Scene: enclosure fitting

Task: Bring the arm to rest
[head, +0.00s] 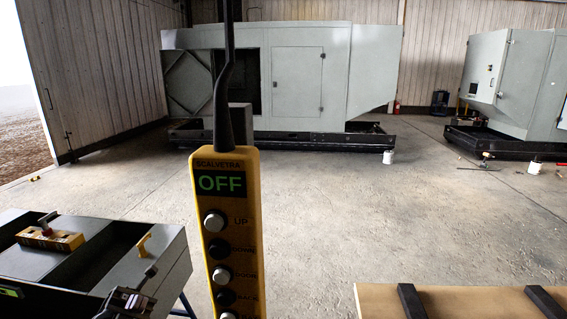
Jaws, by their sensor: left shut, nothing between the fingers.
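My left gripper (146,276) shows at the bottom left, at the front right corner of a dark grey box (170,262). Its fingers are shut with nothing between them, and they point up and to the right. The lower part of the gripper is cut off by the picture's bottom edge. My right gripper is not in view.
A yellow pendant (232,250) reading OFF hangs on a black cable in the near middle. Wooden boards with dark bars (470,300) lie at bottom right. Large grey enclosures (360,75) stand behind open concrete floor.

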